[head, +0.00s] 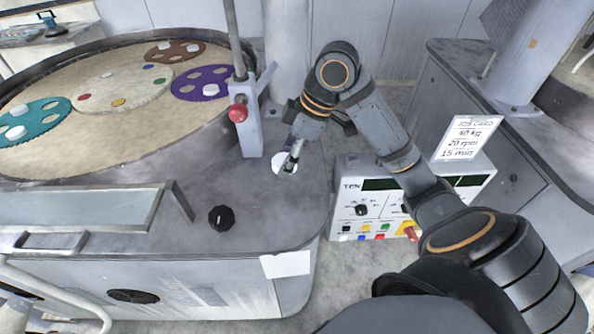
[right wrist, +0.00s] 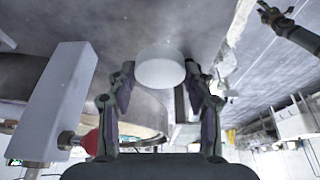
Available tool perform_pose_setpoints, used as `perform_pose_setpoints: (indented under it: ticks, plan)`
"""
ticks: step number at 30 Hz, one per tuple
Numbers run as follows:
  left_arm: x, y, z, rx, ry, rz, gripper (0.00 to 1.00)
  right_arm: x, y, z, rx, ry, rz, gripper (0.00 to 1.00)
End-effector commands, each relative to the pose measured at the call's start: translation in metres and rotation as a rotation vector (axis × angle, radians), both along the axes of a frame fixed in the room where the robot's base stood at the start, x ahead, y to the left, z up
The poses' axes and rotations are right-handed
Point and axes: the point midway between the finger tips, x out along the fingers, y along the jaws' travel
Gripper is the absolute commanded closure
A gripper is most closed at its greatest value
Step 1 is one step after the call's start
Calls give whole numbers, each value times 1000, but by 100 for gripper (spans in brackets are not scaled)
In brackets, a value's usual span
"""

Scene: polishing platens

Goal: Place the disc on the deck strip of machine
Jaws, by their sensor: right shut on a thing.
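A small white disc (head: 279,168) is at the right part of the machine's grey deck (head: 255,205), near the post with the red knob. My right gripper (head: 291,160) points down at it and is shut on it. In the right wrist view the disc (right wrist: 160,67) sits between the two fingertips, with the deck surface right behind it. I cannot tell whether the disc touches the deck. My left gripper is outside the head view; a dark gripper that appears to be it shows at the upper right of the right wrist view (right wrist: 270,14), its jaws unclear.
A post with a red knob (head: 238,113) stands just left of my right gripper. The platen (head: 50,160) holds coloured carriers. A black knob (head: 221,218) and a clear panel (head: 80,215) are on the front deck. A control box (head: 345,185) stands right of the machine.

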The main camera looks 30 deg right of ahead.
Motion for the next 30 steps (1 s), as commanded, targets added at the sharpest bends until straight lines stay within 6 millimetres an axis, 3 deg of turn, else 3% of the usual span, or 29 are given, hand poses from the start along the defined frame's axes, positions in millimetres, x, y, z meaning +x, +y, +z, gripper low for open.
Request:
perform_pose_setpoints:
  ticks: [3, 8, 14, 18, 21, 25, 30]
  plan:
    - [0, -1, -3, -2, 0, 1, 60, -13, 6, 0, -4, 3, 43, 83]
    - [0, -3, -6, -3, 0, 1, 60, -13, 5, -2, -2, 4, 51, 83]
    - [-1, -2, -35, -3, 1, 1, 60, 20, -27, -28, 1, 5, 44, 83]
    - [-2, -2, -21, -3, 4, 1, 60, 49, -55, -36, 2, 9, 45, 83]
    - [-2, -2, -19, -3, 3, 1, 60, 62, -68, -60, 0, 9, 47, 83]
    - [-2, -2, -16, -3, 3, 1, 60, 75, -80, -80, -1, 6, 48, 83]
    - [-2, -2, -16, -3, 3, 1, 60, 81, -85, -89, -1, 2, 49, 83]
